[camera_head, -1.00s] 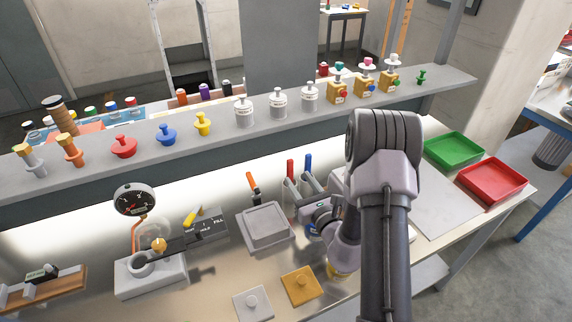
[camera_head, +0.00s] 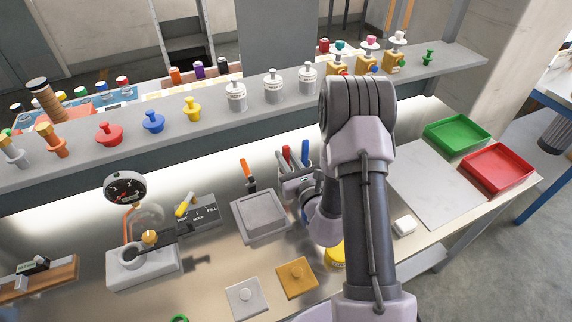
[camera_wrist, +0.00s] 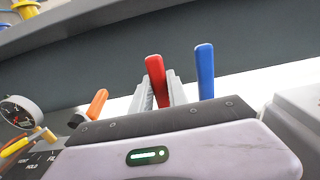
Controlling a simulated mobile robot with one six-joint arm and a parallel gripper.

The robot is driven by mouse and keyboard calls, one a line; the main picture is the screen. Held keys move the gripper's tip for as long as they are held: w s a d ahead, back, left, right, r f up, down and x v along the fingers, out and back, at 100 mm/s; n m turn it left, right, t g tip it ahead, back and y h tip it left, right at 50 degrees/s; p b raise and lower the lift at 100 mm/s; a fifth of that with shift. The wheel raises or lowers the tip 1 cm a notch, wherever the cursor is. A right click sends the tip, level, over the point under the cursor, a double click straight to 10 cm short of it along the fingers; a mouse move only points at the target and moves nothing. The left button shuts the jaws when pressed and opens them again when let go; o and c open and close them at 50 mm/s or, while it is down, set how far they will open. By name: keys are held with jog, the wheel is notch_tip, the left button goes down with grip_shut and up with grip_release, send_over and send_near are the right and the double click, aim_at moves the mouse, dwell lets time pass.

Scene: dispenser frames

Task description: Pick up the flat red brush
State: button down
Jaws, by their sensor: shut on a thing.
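The red brush shows as a red handle standing up between my fingers in the wrist view (camera_wrist: 156,78). In the head view its handle top (camera_head: 286,155) shows above my gripper (camera_head: 291,176). In the wrist view my gripper (camera_wrist: 159,92) is shut on the red handle, one finger on each side. The brush's lower end is hidden, so I cannot tell whether it is flat or still touches its holder.
A blue handle (camera_wrist: 205,72) stands close to the right of my fingers. An orange handle (camera_wrist: 97,104) leans at the left. A grey square tray (camera_head: 260,215) lies left of my gripper. The shelf (camera_head: 200,130) runs behind. Green (camera_head: 458,150) and red (camera_head: 497,190) trays stand right.

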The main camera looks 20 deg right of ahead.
notch_tip(320, 180, up, 18)
jog(key=p, duration=0.8)
dwell(1.8)
